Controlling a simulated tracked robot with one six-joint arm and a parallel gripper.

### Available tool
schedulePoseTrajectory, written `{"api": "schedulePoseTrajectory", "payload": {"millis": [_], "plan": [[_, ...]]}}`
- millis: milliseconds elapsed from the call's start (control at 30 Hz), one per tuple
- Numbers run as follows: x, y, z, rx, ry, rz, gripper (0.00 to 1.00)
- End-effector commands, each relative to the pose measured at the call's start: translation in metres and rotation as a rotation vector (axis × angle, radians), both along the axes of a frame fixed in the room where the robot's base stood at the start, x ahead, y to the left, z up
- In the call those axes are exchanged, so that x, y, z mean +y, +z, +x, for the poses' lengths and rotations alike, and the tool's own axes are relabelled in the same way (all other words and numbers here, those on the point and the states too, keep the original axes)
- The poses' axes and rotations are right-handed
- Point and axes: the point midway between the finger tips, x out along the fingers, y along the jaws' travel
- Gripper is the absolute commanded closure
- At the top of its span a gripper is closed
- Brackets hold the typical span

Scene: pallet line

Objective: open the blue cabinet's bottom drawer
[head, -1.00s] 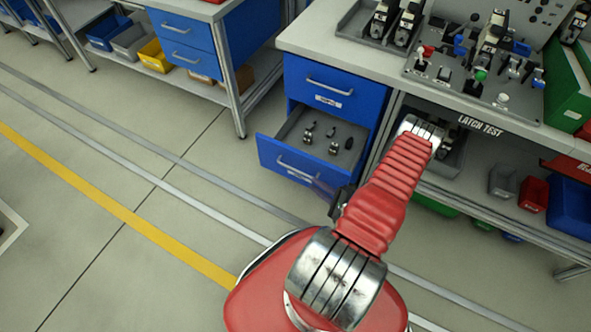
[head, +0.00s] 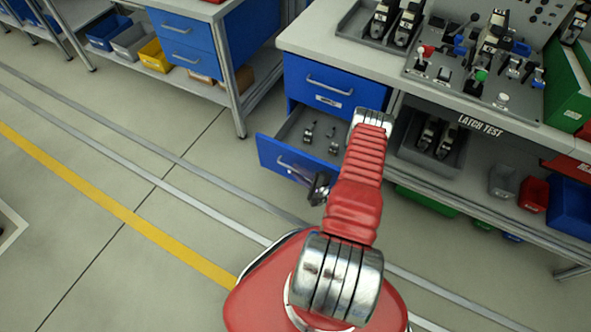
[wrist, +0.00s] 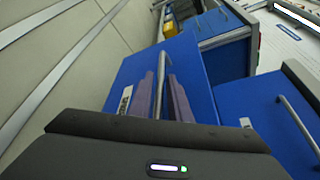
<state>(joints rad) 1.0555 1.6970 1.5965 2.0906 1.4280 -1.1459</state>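The blue cabinet (head: 370,98) stands under the left end of the workbench. Its bottom drawer (head: 272,150) is pulled out, showing a grey inside with several small dark parts; my arm covers its right side. The top drawer (head: 320,80) is shut. In the head view my gripper (head: 319,188) is low at the right part of the bottom drawer's front. In the wrist view its fingers (wrist: 164,98) lie on either side of the metal bar handle (wrist: 161,72) on the blue drawer front (wrist: 128,75). A gap shows between fingers and bar, so the gripper looks open.
The bench shelf to the right holds a grey tray (head: 408,152) and several bins, including a red one (head: 534,194). Another bench with a blue drawer unit (head: 185,38) stands at the back left. The floor left of the drawer is clear.

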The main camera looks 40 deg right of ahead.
Motion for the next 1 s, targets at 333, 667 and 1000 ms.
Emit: {"api": "schedulePoseTrajectory", "payload": {"millis": [333, 667, 1000], "plan": [[0.001, -0.004, 0.02, 0.0, 0.0, 0.0, 0.83], [0.0, -0.004, 0.02, 0.0, 0.0, 0.0, 0.91], [0.001, -0.005, 0.02, 0.001, -0.001, 0.001, 1.0]]}}
